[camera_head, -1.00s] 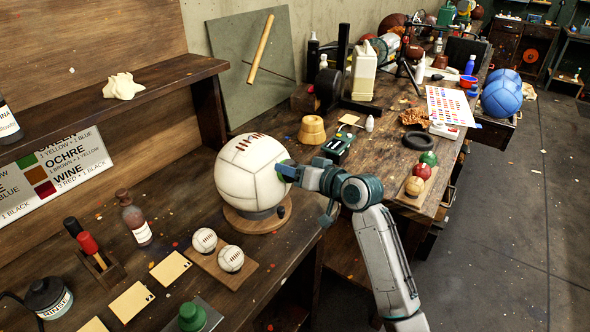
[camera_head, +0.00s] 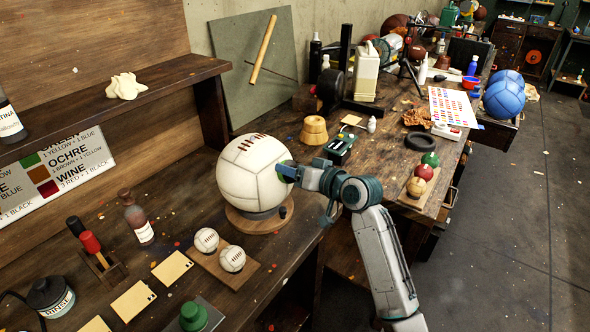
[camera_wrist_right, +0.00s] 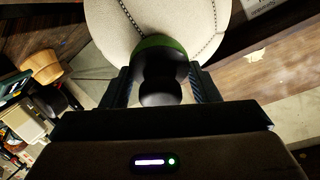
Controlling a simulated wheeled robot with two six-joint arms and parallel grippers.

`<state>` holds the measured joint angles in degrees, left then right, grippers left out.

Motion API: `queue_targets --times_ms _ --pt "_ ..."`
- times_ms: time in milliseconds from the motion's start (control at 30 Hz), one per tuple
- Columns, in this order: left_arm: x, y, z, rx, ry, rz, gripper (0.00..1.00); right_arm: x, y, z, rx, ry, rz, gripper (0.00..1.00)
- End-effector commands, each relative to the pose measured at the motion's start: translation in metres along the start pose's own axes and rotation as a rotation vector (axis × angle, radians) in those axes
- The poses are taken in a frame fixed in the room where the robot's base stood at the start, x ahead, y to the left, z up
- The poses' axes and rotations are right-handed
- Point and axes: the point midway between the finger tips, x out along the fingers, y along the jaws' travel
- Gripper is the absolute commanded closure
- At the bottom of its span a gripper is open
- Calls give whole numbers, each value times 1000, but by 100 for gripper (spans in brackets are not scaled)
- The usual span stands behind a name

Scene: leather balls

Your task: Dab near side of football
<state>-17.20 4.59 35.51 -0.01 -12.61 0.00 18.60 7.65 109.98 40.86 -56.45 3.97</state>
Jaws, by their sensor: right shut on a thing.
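The football (camera_head: 252,165) is a large off-white panelled ball with dark lacing on top, on a round wooden stand (camera_head: 258,222) at the table's edge. It fills the top of the right wrist view (camera_wrist_right: 205,22). My right gripper (camera_head: 290,173) is at the ball's right side. In the right wrist view my right gripper (camera_wrist_right: 162,88) is shut on a black-handled dabber (camera_wrist_right: 160,90) with a green rim (camera_wrist_right: 160,42). The green end is against the ball, or very close to it; its face is hidden. My left gripper is not in view.
Two small white balls (camera_head: 207,240) sit on a wooden board in front of the stand. Several bottles, cards and a green knob (camera_head: 193,316) lie to the left. A board with small coloured balls (camera_head: 424,171) is to the right. The floor at right is clear.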

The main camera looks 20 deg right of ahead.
Motion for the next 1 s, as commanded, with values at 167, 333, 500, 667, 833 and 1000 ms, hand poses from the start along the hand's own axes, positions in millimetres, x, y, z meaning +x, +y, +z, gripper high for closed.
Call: queue_targets --times_ms 167,333,500,667,833,1000 --pt "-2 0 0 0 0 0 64 0 0 0 0 0 0 63" --pt "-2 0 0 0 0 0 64 1 0 0 0 0 0 63" --pt "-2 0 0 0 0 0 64 1 0 0 1 0 0 63" --pt "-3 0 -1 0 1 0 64 0 0 0 1 0 0 63" --pt "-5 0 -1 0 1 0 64 0 0 0 0 0 0 63" --pt "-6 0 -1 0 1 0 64 0 0 0 0 0 0 63"
